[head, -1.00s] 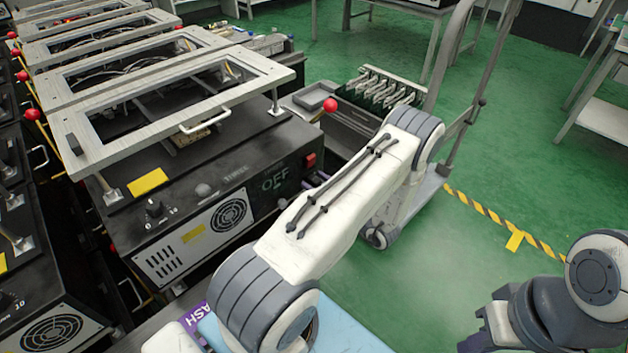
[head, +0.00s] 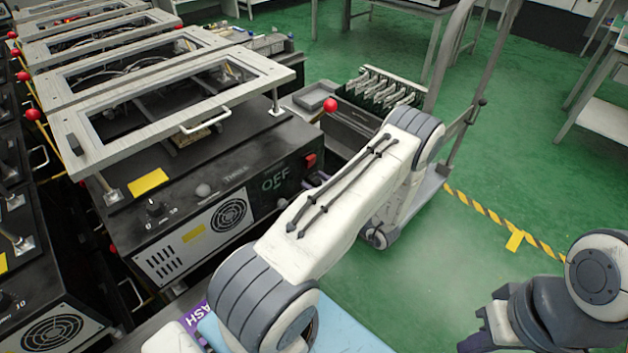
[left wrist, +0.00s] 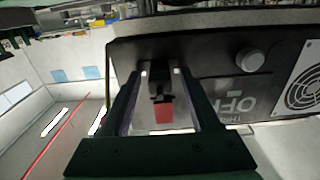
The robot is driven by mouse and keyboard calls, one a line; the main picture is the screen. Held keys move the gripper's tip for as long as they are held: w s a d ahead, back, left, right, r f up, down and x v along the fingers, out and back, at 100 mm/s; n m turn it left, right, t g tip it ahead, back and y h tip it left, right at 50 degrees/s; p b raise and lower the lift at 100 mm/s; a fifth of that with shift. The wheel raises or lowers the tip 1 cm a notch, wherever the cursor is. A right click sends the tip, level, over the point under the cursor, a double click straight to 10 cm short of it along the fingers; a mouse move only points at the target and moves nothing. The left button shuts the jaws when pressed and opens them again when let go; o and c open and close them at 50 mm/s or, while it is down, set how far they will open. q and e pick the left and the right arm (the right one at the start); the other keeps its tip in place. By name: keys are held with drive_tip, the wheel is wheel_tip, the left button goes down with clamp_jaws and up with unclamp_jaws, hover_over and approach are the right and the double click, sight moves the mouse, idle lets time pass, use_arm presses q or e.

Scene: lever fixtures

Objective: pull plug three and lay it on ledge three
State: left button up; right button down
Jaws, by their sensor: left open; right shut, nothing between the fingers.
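The box marked THREE (head: 262,222) has a dark OFF display and a red block (head: 310,160) at the right of its front panel. In the left wrist view the panel is upside down. A small black piece (left wrist: 160,80) sits on it, probably plug three, with the red block (left wrist: 164,112) beside it. My left gripper (left wrist: 160,75) is open, with its fingers on either side of the black piece; contact cannot be told. In the head view my arm mostly hides this gripper (head: 318,179). My right gripper (head: 478,343) is shut and empty at the bottom right, partly cut off. I cannot make out ledge three.
A grey tray (head: 312,97) and a rack of boards (head: 385,88) are behind. More boxes stand at the left. The green floor (head: 440,250) at the right is open.

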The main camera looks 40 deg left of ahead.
sight(319, 185)
use_arm(q)
clamp_jaws()
idle(1.4)
drive_tip(key=shift+d, duration=0.1)
drive_tip(key=shift+s+d, duration=0.2)
drive_tip(key=shift+d, duration=2.7)
